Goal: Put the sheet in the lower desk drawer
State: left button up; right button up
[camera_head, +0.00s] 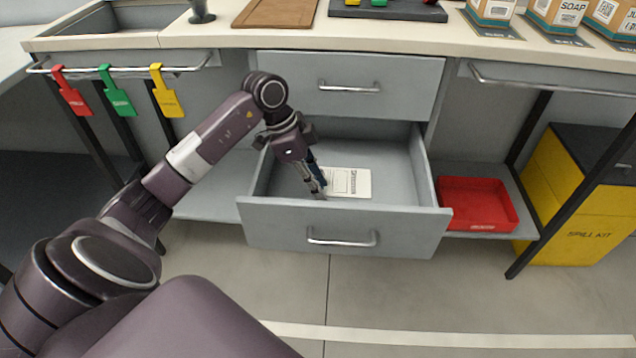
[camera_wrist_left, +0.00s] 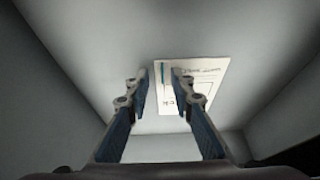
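The white printed sheet (camera_head: 348,182) lies flat on the floor of the lower desk drawer (camera_head: 342,222), which is pulled open. My left gripper (camera_head: 319,190) reaches down into this drawer, at the left edge of the sheet. In the left wrist view the gripper's fingertips (camera_wrist_left: 160,76) are apart, with a gap between them. The sheet (camera_wrist_left: 200,73) shows beyond the fingers, partly hidden by the right one, and nothing is gripped. My right gripper is not in view.
The upper drawer (camera_head: 345,85) is shut above the open one. A red tray (camera_head: 478,204) sits on the shelf to the right, beside a yellow spill kit box (camera_head: 578,205). Red, green and yellow tags (camera_head: 117,93) hang from the left rail.

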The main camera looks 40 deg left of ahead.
pick_arm(q)
jog(key=p+v, duration=0.2)
jog(key=v, duration=1)
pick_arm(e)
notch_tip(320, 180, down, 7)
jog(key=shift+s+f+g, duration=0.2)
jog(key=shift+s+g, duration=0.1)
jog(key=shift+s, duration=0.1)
